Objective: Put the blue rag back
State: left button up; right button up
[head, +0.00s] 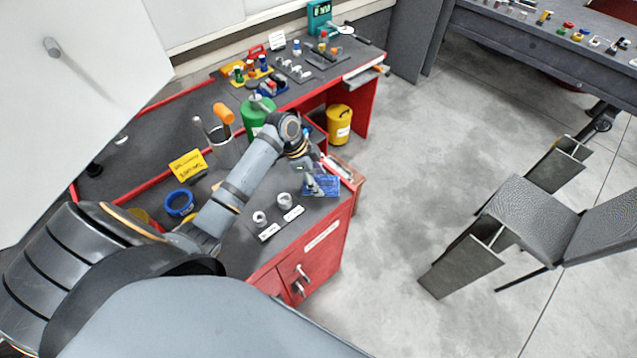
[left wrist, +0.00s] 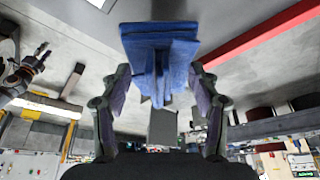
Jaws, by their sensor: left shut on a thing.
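The blue rag (head: 323,186) shows in the head view at the right corner of the near grey-topped red bench (head: 240,258). My left gripper (head: 314,178) is over it, reaching down from the arm. In the left wrist view the same rag (left wrist: 160,45) is a folded blue piece between the two fingers of my left gripper (left wrist: 158,85), which is shut on it. I cannot tell whether the rag touches the bench top.
Two small white cylinders (head: 284,200) with labels stand near the bench's front edge. A blue ring (head: 179,203), a yellow sign (head: 188,165) and a green container (head: 257,113) are farther left and back. A yellow bin (head: 339,124) stands beyond.

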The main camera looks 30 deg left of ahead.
aim_at(319, 184)
pick_arm(q)
jog(key=shift+w+a+f, duration=0.1)
jog(key=shift+w+f, duration=0.35)
jog(key=shift+f, duration=0.1)
notch_tip(319, 184, down, 2)
jog(key=shift+f+p, duration=0.2)
jog(key=shift+p, duration=0.4)
jog(key=shift+f, duration=0.35)
pick_arm(e)
jog(key=shift+s+a+r, duration=0.15)
jog(key=shift+s+r, duration=0.35)
jog(key=shift+s, duration=0.3)
pick_arm(q)
jog(key=o, duration=1.1)
jog(key=shift+f, duration=0.1)
pick_arm(e)
jog(key=shift+w, duration=0.15)
